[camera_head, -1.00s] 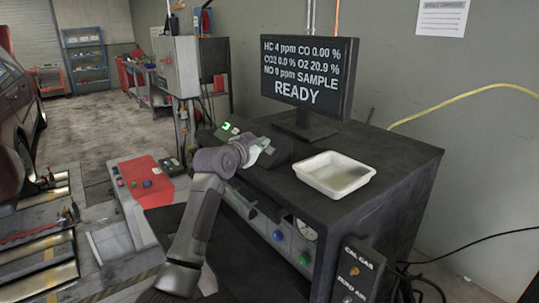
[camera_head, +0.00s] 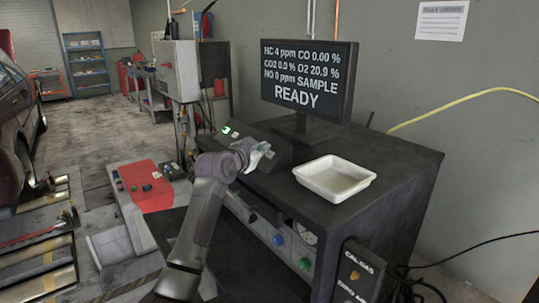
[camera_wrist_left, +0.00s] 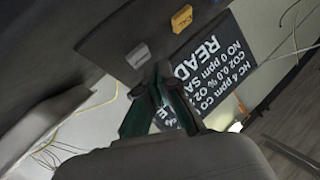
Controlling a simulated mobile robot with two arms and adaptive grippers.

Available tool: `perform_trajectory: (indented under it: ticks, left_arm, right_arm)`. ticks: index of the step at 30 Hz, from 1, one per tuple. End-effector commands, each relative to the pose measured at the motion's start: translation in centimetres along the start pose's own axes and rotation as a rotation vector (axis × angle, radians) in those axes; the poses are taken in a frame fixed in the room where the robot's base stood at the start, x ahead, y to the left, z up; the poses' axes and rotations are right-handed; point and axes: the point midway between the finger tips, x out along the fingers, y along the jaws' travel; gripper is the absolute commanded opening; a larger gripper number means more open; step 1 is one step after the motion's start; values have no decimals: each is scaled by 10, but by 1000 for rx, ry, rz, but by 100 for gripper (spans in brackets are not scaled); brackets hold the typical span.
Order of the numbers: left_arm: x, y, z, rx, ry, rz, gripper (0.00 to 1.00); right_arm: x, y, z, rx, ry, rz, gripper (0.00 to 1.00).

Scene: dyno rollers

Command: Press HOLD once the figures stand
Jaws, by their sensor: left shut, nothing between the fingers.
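The analyser screen (camera_head: 308,82) reads HC 4 ppm, CO 0.00 %, CO2 0.0 %, O2 20.9 %, NO 0 ppm, SAMPLE, READY. My left gripper (camera_head: 265,153) is shut and empty over the dark sloped key panel in front of the screen. In the left wrist view, its fingertips (camera_wrist_left: 162,70) are close below and right of a pale grey key (camera_wrist_left: 138,55). Contact cannot be told. A yellow key (camera_wrist_left: 181,19) sits farther along the panel; its lettering seems to read CAL. I cannot read the grey key's label. My right gripper is not in view.
A white tray (camera_head: 334,178) sits on the dark cabinet (camera_head: 405,165), right of my gripper. Blue and green knobs are on the cabinet front. A red-topped console (camera_head: 146,185) stands to the left. A yellow cable (camera_head: 465,98) runs along the wall.

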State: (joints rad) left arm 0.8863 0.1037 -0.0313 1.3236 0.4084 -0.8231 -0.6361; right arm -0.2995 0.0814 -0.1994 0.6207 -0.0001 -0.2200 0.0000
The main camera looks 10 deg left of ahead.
Motion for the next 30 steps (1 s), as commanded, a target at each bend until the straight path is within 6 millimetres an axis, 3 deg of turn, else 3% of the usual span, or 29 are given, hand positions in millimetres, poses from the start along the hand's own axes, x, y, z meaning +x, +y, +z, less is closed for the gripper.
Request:
perform_trajectory:
  ticks: [30]
  left_arm:
    - [6,4,4,0,0,0,0]
  right_arm:
    - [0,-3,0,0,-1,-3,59]
